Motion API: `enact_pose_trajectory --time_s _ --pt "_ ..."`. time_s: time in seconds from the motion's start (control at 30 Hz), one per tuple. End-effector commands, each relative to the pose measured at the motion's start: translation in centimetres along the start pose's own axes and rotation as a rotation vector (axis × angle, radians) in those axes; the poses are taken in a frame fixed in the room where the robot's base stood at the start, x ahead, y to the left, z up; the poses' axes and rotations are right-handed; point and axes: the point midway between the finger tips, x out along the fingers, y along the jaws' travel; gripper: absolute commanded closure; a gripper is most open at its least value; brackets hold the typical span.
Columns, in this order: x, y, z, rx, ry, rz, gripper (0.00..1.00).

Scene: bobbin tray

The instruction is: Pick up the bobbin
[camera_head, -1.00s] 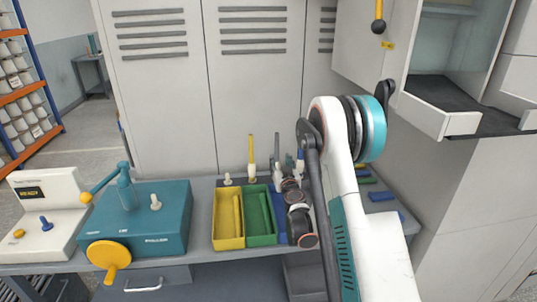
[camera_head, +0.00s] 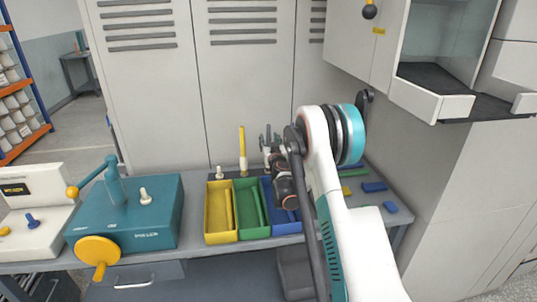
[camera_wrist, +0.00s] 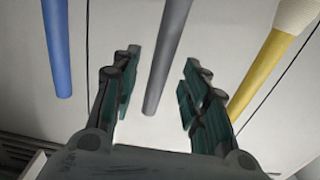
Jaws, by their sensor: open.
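A grey bobbin (camera_wrist: 168,50) shows as a long rod in the wrist view, between my open fingers and apart from both. A yellow bobbin (camera_wrist: 262,70) with a pale end is to its right, and a blue bobbin (camera_wrist: 57,45) is to its left. My gripper (camera_wrist: 158,95) is open and empty. In the head view, my gripper (camera_head: 270,140) is at the back of the bench, just right of the upright yellow bobbin (camera_head: 242,150). The gripper and arm largely hide the grey and blue bobbins there.
Yellow (camera_head: 221,239), green (camera_head: 252,233) and blue (camera_head: 284,229) trays stand side by side on the bench. A teal winding machine (camera_head: 165,225) is to the left. A white peg (camera_head: 219,172) stands behind the yellow tray. An open wall cabinet (camera_head: 420,100) overhangs on the right.

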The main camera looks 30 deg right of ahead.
Motion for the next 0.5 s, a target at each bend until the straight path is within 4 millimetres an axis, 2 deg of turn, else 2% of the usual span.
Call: enact_pose_trajectory --time_s 0.1,0.2,0.47,0.5 --pt "1.7 0.1 0.2 0.001 0.000 0.000 0.59" --pt "2.5 0.1 0.1 0.000 0.000 0.000 0.59" --pt "2.8 0.0 0.0 -0.001 0.000 0.000 0.59" --pt "2.7 0.0 0.0 -0.001 0.000 0.000 0.64"
